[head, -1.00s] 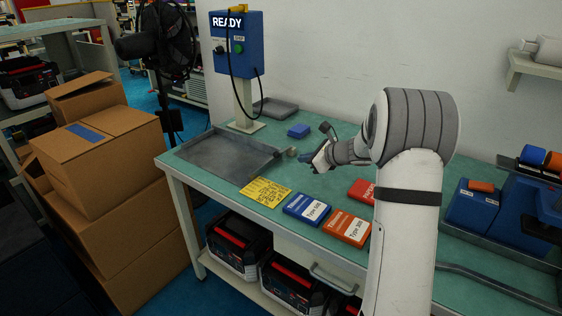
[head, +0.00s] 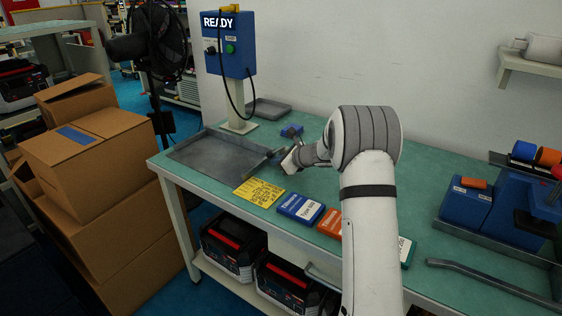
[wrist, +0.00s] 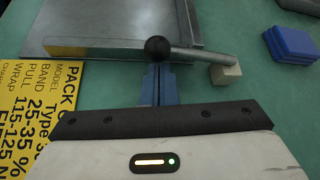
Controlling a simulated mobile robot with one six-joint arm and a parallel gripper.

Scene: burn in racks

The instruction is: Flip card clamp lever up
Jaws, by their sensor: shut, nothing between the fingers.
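In the wrist view, the clamp lever is a grey rod (wrist: 195,57) with a black ball knob (wrist: 158,47). It lies low beside the grey metal tray (wrist: 110,20), and its right end meets a small beige block (wrist: 225,74). My gripper (wrist: 158,72) is shut and empty, its blue fingers pointing at the knob from the near side. The fingertips overlap the knob's lower edge; I cannot tell whether they touch it. In the head view my gripper (head: 283,158) is low over the bench by the tray's right corner, and the lever is hard to make out there.
A yellow printed card (head: 259,192) lies in front of the tray (head: 215,158). Blue (head: 301,208) and orange (head: 329,224) cards lie along the bench's front. A blue block (head: 291,131) sits behind my gripper. A blue READY box (head: 229,45) stands at the back.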

